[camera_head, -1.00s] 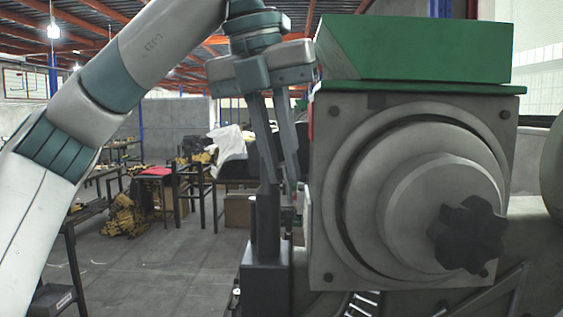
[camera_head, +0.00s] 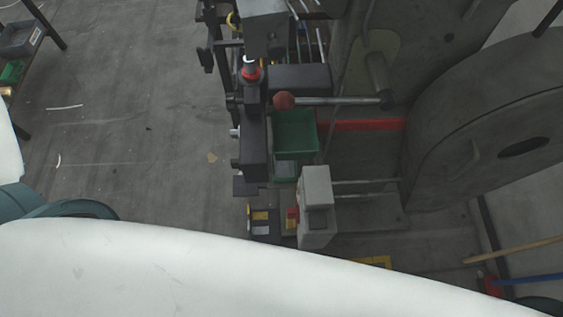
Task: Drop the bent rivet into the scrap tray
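A small green open bin (camera_head: 297,131) sits among the press parts near the picture's middle; I cannot tell for sure that it is the scrap tray. A small grey piece shows at its near end. I cannot make out the bent rivet. A white link of my own arm fills the bottom of the view, but neither gripper shows, so I cannot see what they hold.
A lever with a red ball knob (camera_head: 284,100) reaches across just beyond the bin. A grey box (camera_head: 316,207) stands nearer, and the large grey press wheel (camera_head: 500,150) is at right. The floor (camera_head: 140,140) at left is mostly clear.

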